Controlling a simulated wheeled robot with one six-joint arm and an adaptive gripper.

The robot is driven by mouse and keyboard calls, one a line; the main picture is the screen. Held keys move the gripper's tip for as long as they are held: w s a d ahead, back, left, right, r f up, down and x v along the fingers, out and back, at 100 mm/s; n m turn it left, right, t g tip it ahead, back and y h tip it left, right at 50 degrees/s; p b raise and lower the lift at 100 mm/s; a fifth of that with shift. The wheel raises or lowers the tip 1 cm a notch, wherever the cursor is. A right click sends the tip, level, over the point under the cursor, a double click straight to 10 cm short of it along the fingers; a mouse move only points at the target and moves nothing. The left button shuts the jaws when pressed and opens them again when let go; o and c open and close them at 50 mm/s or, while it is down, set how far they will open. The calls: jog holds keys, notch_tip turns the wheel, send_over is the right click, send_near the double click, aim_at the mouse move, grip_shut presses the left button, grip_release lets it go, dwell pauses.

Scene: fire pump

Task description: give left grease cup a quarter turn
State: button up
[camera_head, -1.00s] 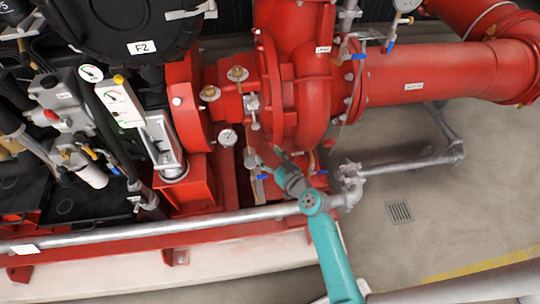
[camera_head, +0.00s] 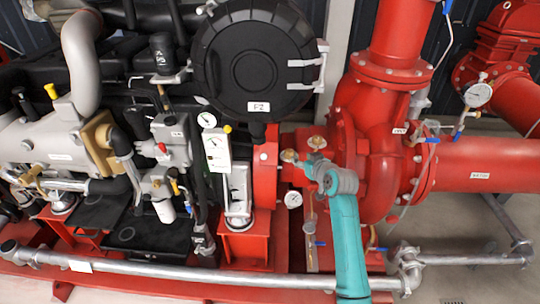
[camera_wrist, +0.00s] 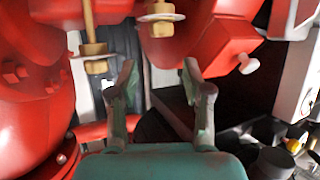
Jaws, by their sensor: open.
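The left grease cup (camera_head: 289,155) is a small brass cup on the red pump bearing housing, beside the engine. A similar right grease cup (camera_head: 317,142) sits next to it. The wrist view looks upside down: there the left cup (camera_wrist: 162,12) is at the top centre and the right cup (camera_wrist: 95,52) is to its left. My gripper (camera_wrist: 158,75) is open, with nothing between its fingers. The left cup appears just beyond the fingertips, apart from them. In the head view my gripper (camera_head: 316,168) is close below the cups, partly hidden by my wrist.
The red pump casing (camera_head: 368,150) rises right of the cups. A small gauge (camera_head: 293,199) hangs below them. The white gauge panel (camera_head: 217,153) and black engine parts stand to the left. A long grey pipe (camera_head: 180,272) runs along the front.

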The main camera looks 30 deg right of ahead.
aim_at(290, 151)
jog(key=x, duration=1)
jog(key=shift+w+a+f, duration=0.1)
jog(key=shift+w+a, duration=0.05)
jog(key=shift+w, duration=0.2)
jog(key=shift+c, duration=0.2)
jog(key=c, duration=0.8)
